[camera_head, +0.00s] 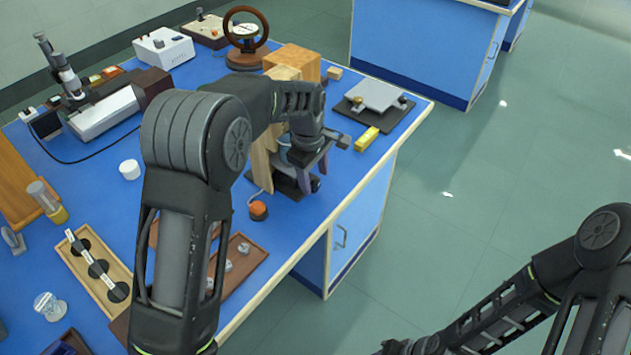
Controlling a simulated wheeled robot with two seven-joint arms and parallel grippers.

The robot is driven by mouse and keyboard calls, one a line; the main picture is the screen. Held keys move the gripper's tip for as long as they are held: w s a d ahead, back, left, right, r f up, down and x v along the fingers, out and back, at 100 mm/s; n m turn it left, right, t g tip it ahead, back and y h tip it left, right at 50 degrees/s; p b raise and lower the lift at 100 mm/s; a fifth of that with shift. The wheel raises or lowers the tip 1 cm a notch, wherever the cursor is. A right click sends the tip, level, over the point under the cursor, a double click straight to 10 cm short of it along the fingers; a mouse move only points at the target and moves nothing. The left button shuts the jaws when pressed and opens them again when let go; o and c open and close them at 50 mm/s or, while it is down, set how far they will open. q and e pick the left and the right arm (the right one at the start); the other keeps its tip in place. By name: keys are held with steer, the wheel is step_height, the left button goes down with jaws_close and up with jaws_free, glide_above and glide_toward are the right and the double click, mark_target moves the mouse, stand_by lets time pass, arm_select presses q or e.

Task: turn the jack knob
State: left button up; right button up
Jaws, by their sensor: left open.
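My left gripper (313,168) points down over the right part of the blue bench, with its purplish fingers apart. Below and between the fingers is a dark device with a black base (291,187), which I take to be the jack. The wrist and fingers cover most of it, and its knob cannot be made out. Whether the fingers touch it cannot be told. My right arm comes in at the lower right over the floor, and its gripper is out of the picture.
A wooden stand (262,163) is close beside the left gripper. The bench's right edge (399,142) is close.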

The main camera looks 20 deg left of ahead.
mark_target(315, 183)
arm_select(q)
steer(key=shift+w+d+f, duration=0.1)
steer(key=shift+f, duration=0.7)
steer(key=shift+w+d+f, duration=0.1)
steer(key=shift+f, duration=0.65)
steer(key=shift+a, duration=0.1)
steer(key=shift+c, duration=0.3)
jaws_close()
